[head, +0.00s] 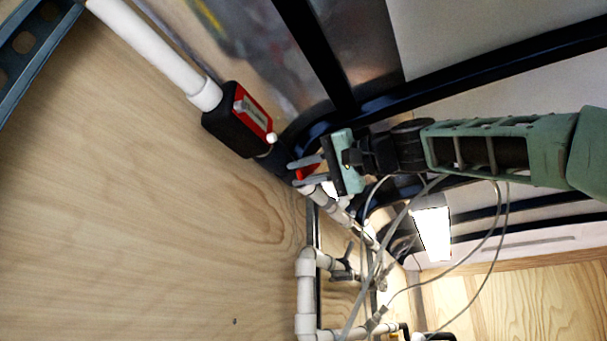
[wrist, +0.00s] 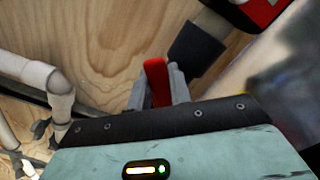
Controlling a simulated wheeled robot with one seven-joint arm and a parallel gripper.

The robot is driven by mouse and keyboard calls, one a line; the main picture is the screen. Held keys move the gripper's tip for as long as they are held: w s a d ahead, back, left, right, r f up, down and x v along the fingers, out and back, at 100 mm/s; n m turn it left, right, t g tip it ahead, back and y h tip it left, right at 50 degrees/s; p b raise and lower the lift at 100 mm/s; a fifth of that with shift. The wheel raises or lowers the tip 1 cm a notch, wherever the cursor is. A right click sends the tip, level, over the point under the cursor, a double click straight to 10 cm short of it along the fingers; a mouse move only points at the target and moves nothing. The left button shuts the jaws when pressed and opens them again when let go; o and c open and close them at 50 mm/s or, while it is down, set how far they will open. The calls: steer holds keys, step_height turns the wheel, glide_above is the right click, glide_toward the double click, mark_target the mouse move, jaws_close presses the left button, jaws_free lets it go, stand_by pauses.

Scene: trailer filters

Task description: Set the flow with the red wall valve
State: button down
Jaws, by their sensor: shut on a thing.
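The red wall valve shows as a red handle (head: 307,171) on the pipe run along the wooden wall, near the middle of the head view. It also shows in the wrist view as an upright red lever (wrist: 156,82). My gripper (head: 304,172) reaches in from the right and is shut on the red handle, with one grey finger on each side of it. In the wrist view the fingers (wrist: 157,90) flank the lever, and their tips are partly hidden behind it. The valve body is mostly hidden by the gripper.
A black and red device (head: 238,119) sits on the white pipe (head: 150,50) just up-left of the valve. More white pipes (head: 306,290) run below. Loose grey cables hang under my arm. A lit lamp (head: 433,230) is at the right. The plywood wall at left is clear.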

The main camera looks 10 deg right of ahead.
steer(key=shift+f, duration=0.15)
steer(key=c, duration=1.3)
jaws_free()
steer(key=shift+d, duration=0.1)
steer(key=b+v, duration=0.6)
steer(key=v, duration=1.1)
steer(key=shift+s+d, duration=0.1)
